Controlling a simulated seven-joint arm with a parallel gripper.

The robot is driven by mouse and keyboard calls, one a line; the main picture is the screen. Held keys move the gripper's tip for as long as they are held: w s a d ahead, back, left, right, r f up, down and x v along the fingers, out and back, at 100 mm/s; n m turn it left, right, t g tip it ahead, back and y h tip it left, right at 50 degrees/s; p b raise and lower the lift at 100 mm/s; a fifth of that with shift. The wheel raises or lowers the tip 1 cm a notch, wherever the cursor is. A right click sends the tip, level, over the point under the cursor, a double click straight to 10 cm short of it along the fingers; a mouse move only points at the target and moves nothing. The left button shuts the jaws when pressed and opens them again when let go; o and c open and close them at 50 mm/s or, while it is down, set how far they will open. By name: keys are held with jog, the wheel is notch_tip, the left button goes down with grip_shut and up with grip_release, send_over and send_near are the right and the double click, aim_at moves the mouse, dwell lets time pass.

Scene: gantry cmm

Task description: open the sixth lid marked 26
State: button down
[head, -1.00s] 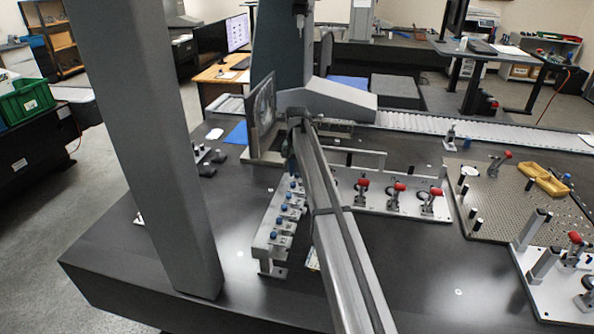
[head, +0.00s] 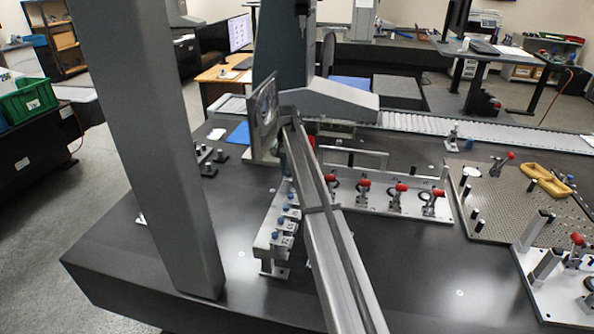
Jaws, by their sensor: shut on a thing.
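A row of lids with blue knobs (head: 280,221) runs along a raised silver fixture (head: 270,245) left of my arm. The numbers on the lids are too small to read, so I cannot make out the 26. My gripper (head: 284,165) hangs at the far end of my arm, over the far end of this row, at the place of the sixth lid. It is small and dark here, and is shut on the lid there. The fingertips and that lid are largely hidden, and I cannot tell how far the lid is raised.
A plate with several red-handled clamps (head: 401,203) stands just right of my arm. An upright panel (head: 263,110) and a grey machine column (head: 283,50) stand close behind my gripper. A perforated plate (head: 500,190) lies at right. The dark table (head: 430,280) is clear in front.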

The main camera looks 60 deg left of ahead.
jog(key=shift+s+a, duration=0.2)
jog(key=c, duration=1)
grip_release()
notch_tip(320, 180, up, 14)
jog(key=shift+f, duration=0.1)
jog(key=shift+w, duration=0.1)
